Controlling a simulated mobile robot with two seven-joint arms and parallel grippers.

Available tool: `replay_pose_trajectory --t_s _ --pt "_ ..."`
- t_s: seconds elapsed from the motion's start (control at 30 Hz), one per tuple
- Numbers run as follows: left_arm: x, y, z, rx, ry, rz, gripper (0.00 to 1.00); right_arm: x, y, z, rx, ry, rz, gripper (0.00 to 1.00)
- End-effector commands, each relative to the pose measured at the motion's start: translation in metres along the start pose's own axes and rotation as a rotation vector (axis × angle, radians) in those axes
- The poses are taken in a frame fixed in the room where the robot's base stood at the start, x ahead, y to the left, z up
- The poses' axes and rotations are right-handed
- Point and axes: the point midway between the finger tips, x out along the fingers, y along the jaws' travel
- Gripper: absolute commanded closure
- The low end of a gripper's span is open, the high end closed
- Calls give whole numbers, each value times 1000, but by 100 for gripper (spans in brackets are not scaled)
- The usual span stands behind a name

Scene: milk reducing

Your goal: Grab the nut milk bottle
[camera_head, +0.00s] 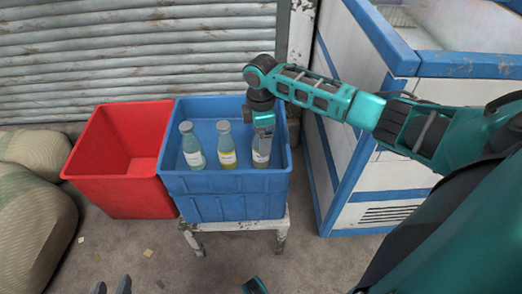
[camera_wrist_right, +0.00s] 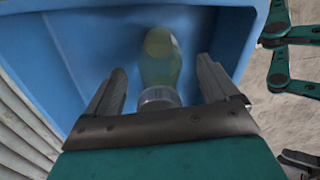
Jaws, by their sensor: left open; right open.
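Three capped bottles with pale labels stand in a blue crate (camera_head: 225,200): a left bottle (camera_head: 193,150), a middle bottle with yellow contents (camera_head: 227,150) and a right bottle with darker contents (camera_head: 261,157). I cannot read which is nut milk. My right gripper (camera_head: 263,138) reaches down over the right bottle and hides its top. In the right wrist view, my right gripper (camera_wrist_right: 160,85) is open, with one finger on each side of a yellow-green bottle (camera_wrist_right: 161,60); its grey cap is nearest the palm. My left gripper (camera_head: 112,287) is open and empty at the bottom edge.
A red crate (camera_head: 115,180) stands against the left side of the blue crate. The blue crate rests on a worn white stand (camera_head: 238,227). Sacks (camera_head: 32,205) lie at left, and a blue-and-white chest (camera_head: 345,180) stands at right. A shutter (camera_head: 130,50) is behind.

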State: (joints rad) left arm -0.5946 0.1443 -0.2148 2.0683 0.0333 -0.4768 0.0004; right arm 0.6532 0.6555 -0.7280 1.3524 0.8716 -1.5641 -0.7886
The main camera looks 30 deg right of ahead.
Motion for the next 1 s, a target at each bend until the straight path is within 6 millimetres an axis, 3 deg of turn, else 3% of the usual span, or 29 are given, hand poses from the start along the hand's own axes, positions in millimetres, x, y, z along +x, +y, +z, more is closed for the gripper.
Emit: replay_pose_trajectory --t_s 0.27,1.0 --pt "1 -1 2 4 -1 0 57 5 0 0 -1 1 1 13" --pt "1 -2 2 11 -2 0 57 5 0 0 0 0 1 84"
